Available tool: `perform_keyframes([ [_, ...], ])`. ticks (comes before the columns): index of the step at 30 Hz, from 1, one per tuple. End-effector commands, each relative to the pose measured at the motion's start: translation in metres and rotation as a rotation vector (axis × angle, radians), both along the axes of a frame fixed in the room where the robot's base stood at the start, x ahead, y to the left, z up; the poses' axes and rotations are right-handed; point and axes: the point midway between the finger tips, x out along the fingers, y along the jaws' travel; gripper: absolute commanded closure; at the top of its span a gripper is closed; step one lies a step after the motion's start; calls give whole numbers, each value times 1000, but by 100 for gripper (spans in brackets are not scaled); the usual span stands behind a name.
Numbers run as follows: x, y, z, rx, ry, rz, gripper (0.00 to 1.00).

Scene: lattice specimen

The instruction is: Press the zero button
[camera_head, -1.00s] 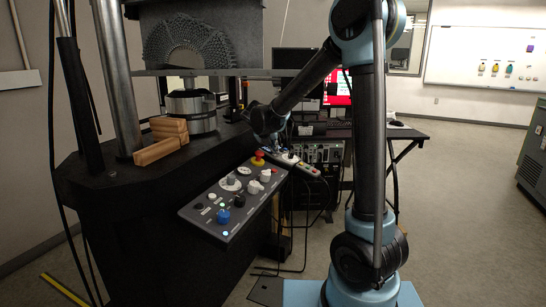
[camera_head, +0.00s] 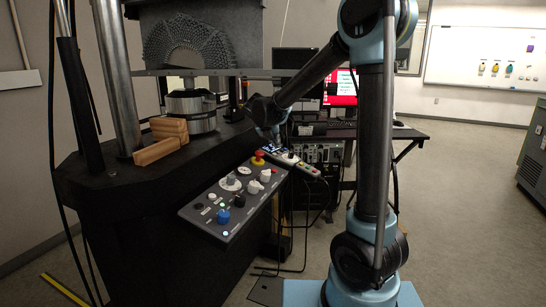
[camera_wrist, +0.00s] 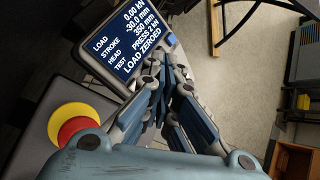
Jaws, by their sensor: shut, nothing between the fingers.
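My gripper (camera_head: 278,142) is shut and empty at the far end of the sloping control panel (camera_head: 203,221), beside the small display. In the wrist view its blue-grey fingers (camera_wrist: 168,72) are in front of the display's lower right edge; I cannot tell whether they touch anything. A red mushroom button with a yellow base (camera_wrist: 78,126) is left of the gripper. The panel carries a blue knob (camera_head: 223,216) and several other controls. Their labels are too small to read, so I cannot identify the zero button.
A testing machine with steel columns (camera_head: 117,75) stands on the black base (camera_head: 75,180) at left. Wooden blocks (camera_head: 158,152) lie beside its round platen (camera_head: 191,112). Floor at right is open.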

Motion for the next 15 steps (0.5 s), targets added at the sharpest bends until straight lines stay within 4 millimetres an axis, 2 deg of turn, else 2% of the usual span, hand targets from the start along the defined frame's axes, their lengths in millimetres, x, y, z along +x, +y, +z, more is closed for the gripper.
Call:
perform_keyframes([
  [9,-3,-7,25,0,0,0,100],
  [15,-3,-9,36,0,0,0,100],
])
